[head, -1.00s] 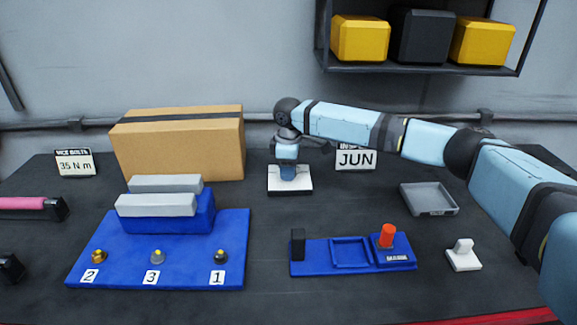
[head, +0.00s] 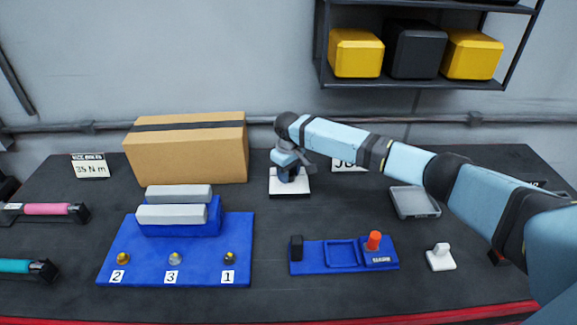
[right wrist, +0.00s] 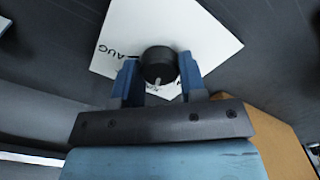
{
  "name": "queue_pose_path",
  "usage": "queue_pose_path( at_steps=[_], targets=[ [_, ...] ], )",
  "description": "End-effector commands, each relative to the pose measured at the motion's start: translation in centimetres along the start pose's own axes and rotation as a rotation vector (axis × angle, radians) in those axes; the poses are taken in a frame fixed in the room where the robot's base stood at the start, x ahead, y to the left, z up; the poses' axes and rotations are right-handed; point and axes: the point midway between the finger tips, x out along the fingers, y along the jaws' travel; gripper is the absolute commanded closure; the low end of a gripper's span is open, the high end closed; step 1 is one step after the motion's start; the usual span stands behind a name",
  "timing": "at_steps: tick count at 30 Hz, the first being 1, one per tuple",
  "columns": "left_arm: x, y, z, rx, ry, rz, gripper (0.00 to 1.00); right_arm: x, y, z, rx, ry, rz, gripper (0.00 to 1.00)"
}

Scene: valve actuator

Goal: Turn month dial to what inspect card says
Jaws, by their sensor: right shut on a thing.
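The month dial is a black round knob (right wrist: 159,64) on a white square plate (right wrist: 200,32), with a pale pointer mark facing the gripper side in the right wrist view. "AUG" is readable on the plate; other lettering near the pointer is hidden. In the head view the plate (head: 290,188) lies on the table and the knob is hidden. My right gripper (head: 291,172) is over it, its blue fingers (right wrist: 159,76) shut on the knob from both sides. The inspect card (head: 346,166) stands behind my arm, mostly covered. My left gripper is out of view.
A cardboard box (head: 190,150) stands left of the dial. A blue fixture (head: 222,265) with numbered knobs, a blue tray with a red part (head: 374,241), a grey tray (head: 415,202) and a small white switch-like block (head: 440,257) are nearby. The table between them is clear.

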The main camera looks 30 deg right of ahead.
Motion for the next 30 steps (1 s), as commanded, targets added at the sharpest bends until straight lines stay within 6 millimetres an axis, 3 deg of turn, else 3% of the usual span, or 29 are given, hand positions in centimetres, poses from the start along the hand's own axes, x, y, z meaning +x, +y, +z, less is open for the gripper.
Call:
queue_pose_path(
  at_steps=[17,18,20,30],
  targets=[
    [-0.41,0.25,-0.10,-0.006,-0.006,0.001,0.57,-0.01,0.03,-0.04,0.034,0.002,0.000,0.85],
    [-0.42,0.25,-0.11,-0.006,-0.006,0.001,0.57,-0.01,0.03,-0.05,0.033,0.002,0.000,0.53],
    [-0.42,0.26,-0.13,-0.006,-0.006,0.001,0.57,-0.01,0.03,-0.04,0.033,0.002,0.000,0.39],
    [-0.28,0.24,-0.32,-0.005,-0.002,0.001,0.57,-0.27,0.04,-0.05,0.033,0.002,0.000,0.36]
  ],
)
